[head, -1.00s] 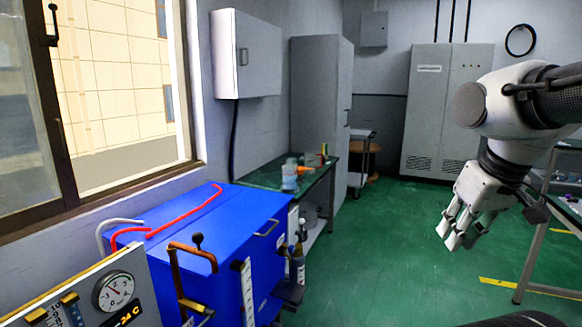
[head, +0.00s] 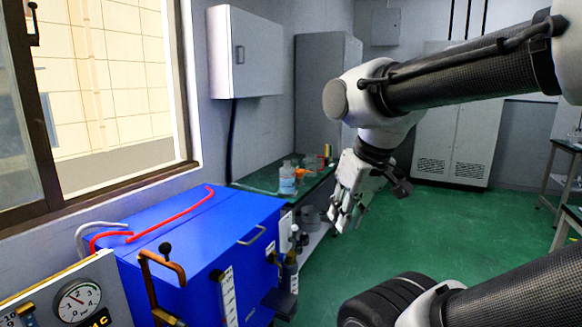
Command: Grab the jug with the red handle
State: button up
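My gripper (head: 345,216) hangs fingers-down in the middle of the head view, over the green floor just right of the bench. Its fingers look apart, with nothing between them. I cannot make out a jug with a red handle for certain.
A large blue machine (head: 190,245) with red and white pipes fills the lower left, beside a gauge panel (head: 80,300). A white cabinet (head: 245,55) hangs above the bench. A tall grey cabinet (head: 318,95) stands behind. Green floor (head: 450,225) is open to the right.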

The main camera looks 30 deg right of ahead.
aim_at(311, 159)
jog(key=i+l+u, duration=0.1)
jog(key=l, duration=0.35)
jog(key=i+l+u, duration=0.1)
jog(key=l, duration=0.35)
jog(key=i+l+u, duration=0.15)
jog(key=l, duration=0.3)
jog(key=i+l+u, duration=0.1)
jog(key=l, duration=0.4)
jog(key=i+l, duration=0.1)
jog(key=l, duration=0.25)
jog(key=i+l, duration=0.15)
jog(key=l, duration=0.25)
jog(key=i+l, duration=0.1)
jog(key=l, duration=0.25)
jog(key=i+l, duration=0.15)
jog(key=l, duration=0.25)
jog(key=i+l, duration=0.1)
jog(key=l, duration=0.25)
jog(key=i+l, duration=0.1)
jog(key=l, duration=0.25)
jog(key=i+l, duration=0.15)
jog(key=l, duration=0.25)
jog(key=i+l, duration=0.2)
jog(key=l, duration=0.15)
